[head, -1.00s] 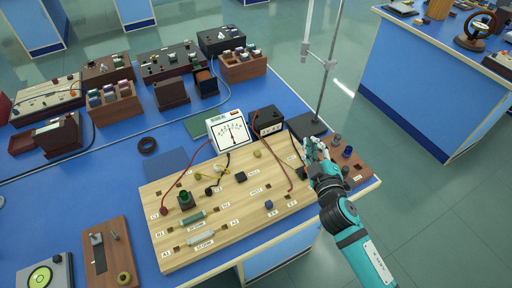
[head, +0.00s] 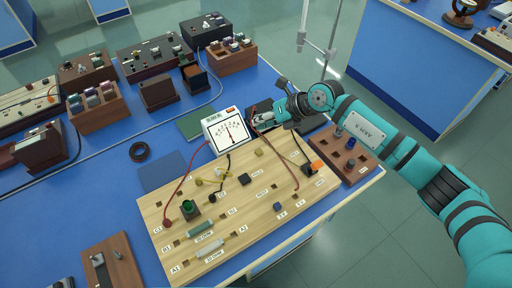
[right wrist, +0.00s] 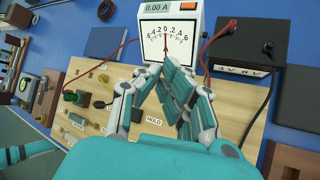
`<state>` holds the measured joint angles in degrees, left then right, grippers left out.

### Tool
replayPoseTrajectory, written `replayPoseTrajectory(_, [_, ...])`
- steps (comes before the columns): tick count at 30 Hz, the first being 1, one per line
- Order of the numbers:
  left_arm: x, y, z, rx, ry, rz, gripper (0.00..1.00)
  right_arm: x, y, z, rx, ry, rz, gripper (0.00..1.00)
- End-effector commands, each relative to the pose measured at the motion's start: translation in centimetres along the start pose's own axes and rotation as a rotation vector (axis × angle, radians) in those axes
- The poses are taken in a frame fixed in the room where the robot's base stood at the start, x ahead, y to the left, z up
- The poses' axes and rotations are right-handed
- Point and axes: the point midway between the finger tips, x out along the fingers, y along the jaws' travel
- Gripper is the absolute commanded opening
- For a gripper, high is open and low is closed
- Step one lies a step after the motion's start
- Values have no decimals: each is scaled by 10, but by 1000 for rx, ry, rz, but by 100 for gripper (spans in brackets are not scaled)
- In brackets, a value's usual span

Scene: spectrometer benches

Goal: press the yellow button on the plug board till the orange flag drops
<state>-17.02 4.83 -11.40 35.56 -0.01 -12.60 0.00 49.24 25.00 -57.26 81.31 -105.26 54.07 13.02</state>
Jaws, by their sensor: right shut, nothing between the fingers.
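The wooden plug board (head: 222,258) lies on the blue bench. A yellow button (head: 259,152) sits near its back edge, right of the white meter; another small yellow knob (head: 221,171) is left of it, and I cannot tell its kind. The orange flag (head: 316,167) shows at the board's right end, by a black block. My right gripper (head: 258,119) is shut and empty, behind the yellow button in the picture, near the meter. In the right wrist view its fingertips (right wrist: 170,72) overlap the meter's lower edge, and the button is hidden. My left gripper is out of view.
The white meter (head: 225,132) stands behind the board, with a black box (right wrist: 241,85) beside it. Red and black leads loop over the board. A stand's rod (head: 333,30) rises behind my right arm. A brown peg block (head: 355,170) is at the right.

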Motion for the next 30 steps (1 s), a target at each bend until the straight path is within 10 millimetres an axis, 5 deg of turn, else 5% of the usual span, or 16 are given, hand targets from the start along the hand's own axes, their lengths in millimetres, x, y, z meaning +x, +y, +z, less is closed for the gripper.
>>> replayPoseTrajectory(16, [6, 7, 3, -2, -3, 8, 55, 5, -4, -4, -3, 3, -3, 0])
replayPoseTrajectory(30, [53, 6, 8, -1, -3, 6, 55, 48, -35, -35, -2, 3, -3, 0])
